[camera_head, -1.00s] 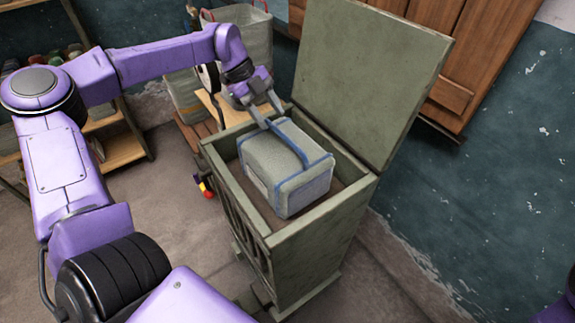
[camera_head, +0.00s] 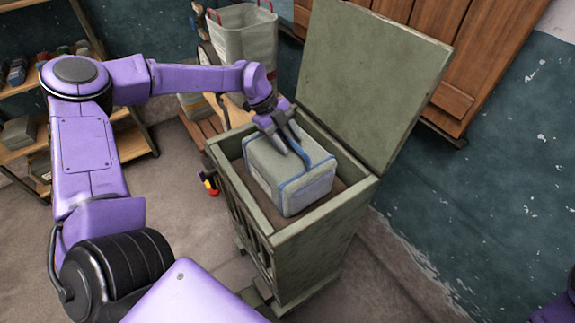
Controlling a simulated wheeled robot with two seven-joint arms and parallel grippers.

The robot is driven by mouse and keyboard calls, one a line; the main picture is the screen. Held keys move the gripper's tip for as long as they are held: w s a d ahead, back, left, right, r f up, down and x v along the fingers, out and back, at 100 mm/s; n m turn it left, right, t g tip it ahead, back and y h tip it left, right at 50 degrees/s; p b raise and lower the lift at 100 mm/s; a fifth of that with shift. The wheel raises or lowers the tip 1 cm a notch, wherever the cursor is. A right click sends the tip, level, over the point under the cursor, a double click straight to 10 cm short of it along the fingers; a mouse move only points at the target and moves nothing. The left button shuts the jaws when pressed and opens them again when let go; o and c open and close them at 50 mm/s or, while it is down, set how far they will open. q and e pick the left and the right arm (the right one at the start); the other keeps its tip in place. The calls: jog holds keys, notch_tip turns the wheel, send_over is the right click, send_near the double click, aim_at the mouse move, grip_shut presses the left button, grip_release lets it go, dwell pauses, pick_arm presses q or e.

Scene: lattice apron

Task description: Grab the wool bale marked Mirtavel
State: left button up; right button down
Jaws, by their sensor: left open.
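A grey wool bale (camera_head: 308,190) with blue bands sits inside an open green wooden chest (camera_head: 254,206). No readable name shows on it at this size. My left gripper (camera_head: 297,147) is over the bale's top, at its far side, with its fingers apart and pointing down along the top. I cannot tell whether the fingers touch the bale. Of my right arm only a small purple part shows at the bottom right corner; its gripper is out of view.
The chest's raised lid (camera_head: 375,82) stands up behind the bale, and the chest walls surround it closely. A large grey bag (camera_head: 243,38) stands behind the chest. Shelves (camera_head: 120,150) with several bundles are at the left. Bare floor (camera_head: 190,235) lies left of the chest.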

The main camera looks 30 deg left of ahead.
pick_arm(q)
grip_shut()
dwell(1.2)
